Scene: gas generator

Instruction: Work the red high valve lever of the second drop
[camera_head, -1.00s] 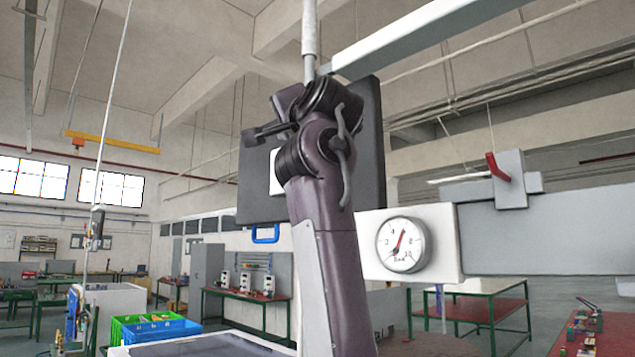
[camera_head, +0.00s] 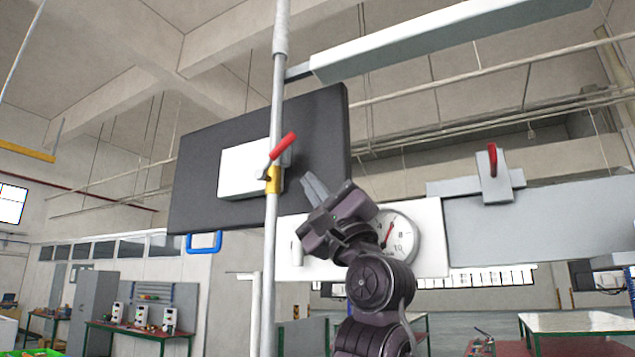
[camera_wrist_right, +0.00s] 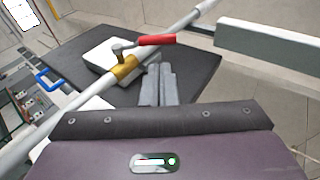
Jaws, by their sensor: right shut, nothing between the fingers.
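The red valve lever (camera_head: 283,145) sits on a yellow valve body (camera_head: 273,180) on a vertical grey pipe (camera_head: 271,250). The lever slants up to the right from the valve. My right gripper (camera_head: 314,186) is to the right of the valve and a little below the lever, apart from both, with its fingers together and empty. In the right wrist view the shut fingers (camera_wrist_right: 158,82) point toward the lever (camera_wrist_right: 156,40), which lies across the view just beyond their tips. The yellow valve body (camera_wrist_right: 124,68) is left of the fingers. My left gripper is not in view.
A dark panel (camera_head: 205,150) with a white box (camera_head: 236,172) stands behind the pipe. A round gauge (camera_head: 397,236) is behind my right arm. Another red lever (camera_head: 492,160) is on a grey block at the right. A white beam (camera_head: 440,40) runs overhead.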

